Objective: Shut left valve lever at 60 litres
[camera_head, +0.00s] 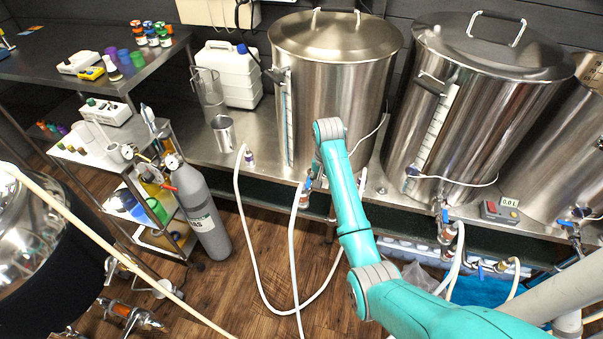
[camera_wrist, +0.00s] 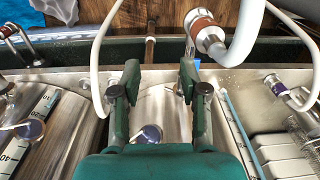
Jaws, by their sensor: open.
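The left kettle (camera_head: 330,75) is a lidded steel vessel with a sight scale (camera_head: 289,125) down its left side. Its valve (camera_head: 307,187) sits low at the front, with a small blue part and a white hose below. My gripper (camera_wrist: 159,84) is open and empty in the wrist view, its dark green fingers apart in front of the steel. A brown-collared hose fitting (camera_wrist: 206,32) and a sliver of blue (camera_wrist: 195,65) show by the right finger, which partly hides the valve area. The lever's position is unclear. In the head view my arm hides most of the gripper.
A red-buttoned box with a display reading 0.0 L (camera_head: 502,212) stands before the middle kettle (camera_head: 475,100). White hoses (camera_head: 243,230) loop to the floor. A grey gas cylinder (camera_head: 200,210) and a cart stand left.

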